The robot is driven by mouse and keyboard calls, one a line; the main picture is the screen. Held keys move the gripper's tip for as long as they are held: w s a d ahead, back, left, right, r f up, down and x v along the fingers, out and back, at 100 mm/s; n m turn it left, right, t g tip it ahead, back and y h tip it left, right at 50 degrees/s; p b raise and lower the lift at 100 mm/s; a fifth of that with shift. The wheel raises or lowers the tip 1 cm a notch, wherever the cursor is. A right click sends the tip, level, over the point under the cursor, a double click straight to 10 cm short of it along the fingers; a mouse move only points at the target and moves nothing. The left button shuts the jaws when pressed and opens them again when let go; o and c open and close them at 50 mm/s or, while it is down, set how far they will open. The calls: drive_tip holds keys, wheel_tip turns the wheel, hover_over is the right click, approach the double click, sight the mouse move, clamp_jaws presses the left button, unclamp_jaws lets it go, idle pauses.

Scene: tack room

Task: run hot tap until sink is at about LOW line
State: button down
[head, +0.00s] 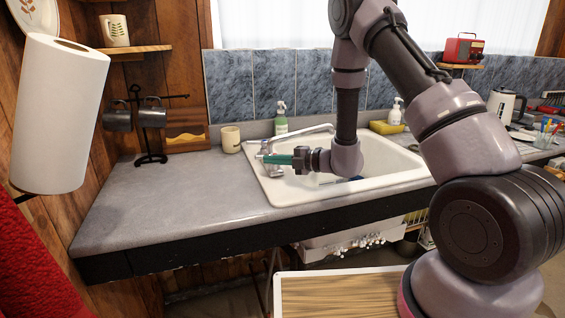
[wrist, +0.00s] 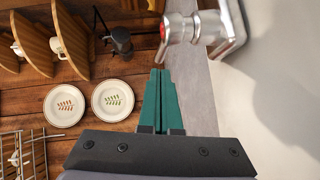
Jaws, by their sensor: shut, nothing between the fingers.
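The white sink (head: 395,158) is set into the grey counter. Its basin is partly hidden by my arm; I cannot see a LOW line or make out water. A silver tap (head: 305,134) stands at the sink's left back corner, its spout reaching right over the basin. In the wrist view, the tap (wrist: 209,27) has a red-marked part (wrist: 162,31), just beyond my fingertips. My gripper (head: 268,158) has green fingers, shut and empty, pointing left just in front of the tap's base. In the wrist view, the fingertips (wrist: 160,72) appear apart from the tap.
A green bottle (head: 281,118) and a cream mug (head: 231,139) stand behind and left of the tap. A soap bottle (head: 396,111) and yellow sponge (head: 386,127) are at the back right. A mug rack (head: 149,140) stands left. The counter's left front (head: 170,205) is clear.

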drive_tip(key=shift+w+a+f, duration=0.1)
drive_tip(key=shift+w+a, duration=0.25)
drive_tip(key=shift+w, duration=0.25)
drive_tip(key=shift+w+a, duration=0.2)
drive_tip(key=shift+w, duration=0.2)
